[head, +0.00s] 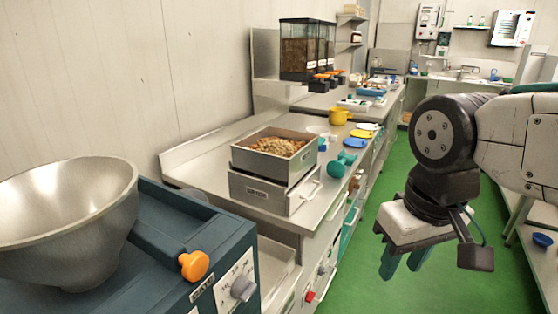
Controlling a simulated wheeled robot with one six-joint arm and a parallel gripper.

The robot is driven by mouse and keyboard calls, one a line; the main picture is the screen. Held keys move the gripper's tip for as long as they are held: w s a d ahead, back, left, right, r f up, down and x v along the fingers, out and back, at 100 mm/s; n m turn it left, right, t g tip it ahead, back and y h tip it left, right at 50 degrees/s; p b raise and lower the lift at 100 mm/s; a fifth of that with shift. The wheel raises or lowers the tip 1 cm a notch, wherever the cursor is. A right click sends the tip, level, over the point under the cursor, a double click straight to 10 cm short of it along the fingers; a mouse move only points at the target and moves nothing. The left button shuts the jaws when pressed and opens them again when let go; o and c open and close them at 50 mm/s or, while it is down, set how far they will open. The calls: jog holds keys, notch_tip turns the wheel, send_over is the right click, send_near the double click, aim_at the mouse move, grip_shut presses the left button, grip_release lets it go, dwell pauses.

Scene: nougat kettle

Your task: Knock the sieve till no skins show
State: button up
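The sieve (252,151) is a square steel box on the counter, filled with brown nuts (277,146). It sits on a steel drawer box (262,192) with a label and a handle on its right side. Whether skins lie among the nuts is too small to tell. A teal mallet-like tool (338,168) lies on the counter just right of the sieve. My gripper (404,268) hangs over the green floor at the right, well apart from the sieve and the tool. Its two teal fingers point down, apart, with nothing seen between them.
A steel bowl (70,215) stands on a dark blue machine (190,240) with an orange knob (194,265) at the front left. Behind the sieve are a yellow pot (340,117), coloured lids and clear dispensers (305,48). The green floor (385,200) aisle is clear.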

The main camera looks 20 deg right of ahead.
grip_shut()
dwell(1.8)
